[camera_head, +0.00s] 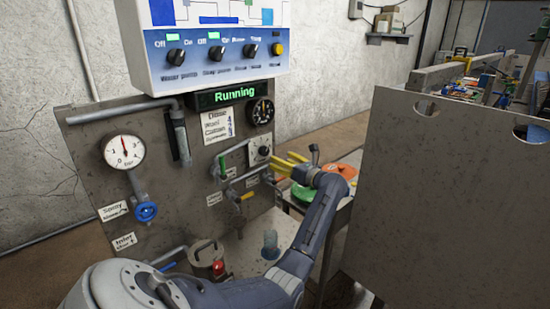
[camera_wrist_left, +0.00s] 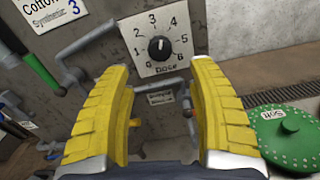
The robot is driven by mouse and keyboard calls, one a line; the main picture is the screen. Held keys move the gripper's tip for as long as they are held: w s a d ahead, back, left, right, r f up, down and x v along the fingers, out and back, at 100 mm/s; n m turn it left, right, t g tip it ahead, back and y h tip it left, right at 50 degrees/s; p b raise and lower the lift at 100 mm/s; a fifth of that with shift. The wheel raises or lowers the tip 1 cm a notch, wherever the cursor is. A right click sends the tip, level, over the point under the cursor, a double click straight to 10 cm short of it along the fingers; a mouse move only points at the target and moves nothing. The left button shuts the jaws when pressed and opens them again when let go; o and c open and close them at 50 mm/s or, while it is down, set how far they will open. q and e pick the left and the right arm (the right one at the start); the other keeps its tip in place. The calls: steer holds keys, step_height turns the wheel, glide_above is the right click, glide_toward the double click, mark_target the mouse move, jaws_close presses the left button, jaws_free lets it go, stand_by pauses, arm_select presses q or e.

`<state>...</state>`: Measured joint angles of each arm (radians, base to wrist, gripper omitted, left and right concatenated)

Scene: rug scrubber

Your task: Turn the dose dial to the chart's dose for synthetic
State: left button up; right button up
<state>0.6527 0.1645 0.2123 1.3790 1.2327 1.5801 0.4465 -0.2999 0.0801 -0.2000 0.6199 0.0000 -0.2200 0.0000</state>
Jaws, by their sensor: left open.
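In the head view the dial (camera_head: 262,150) is on the grey panel. The dose chart (camera_head: 217,125) is above left of it; in the left wrist view the chart (camera_wrist_left: 52,12) reads "Synthetic: 3". My left gripper (camera_head: 284,165) is open, its yellow fingers pointing at the panel. In the left wrist view the fingers (camera_wrist_left: 160,75) are spread below the dial, apart from the knob.
A green-handled lever (camera_head: 223,163) and pipes are left of the dial. A yellow-handled valve (camera_head: 243,196) sits below. A display (camera_head: 233,95) reads "Running". A large grey panel (camera_head: 450,190) stands at right.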

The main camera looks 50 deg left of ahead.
arm_select(q)
steer(key=shift+d, duration=0.8)
steer(key=shift+d, duration=0.1)
steer(key=d, duration=0.8)
steer(key=shift+d, duration=0.4)
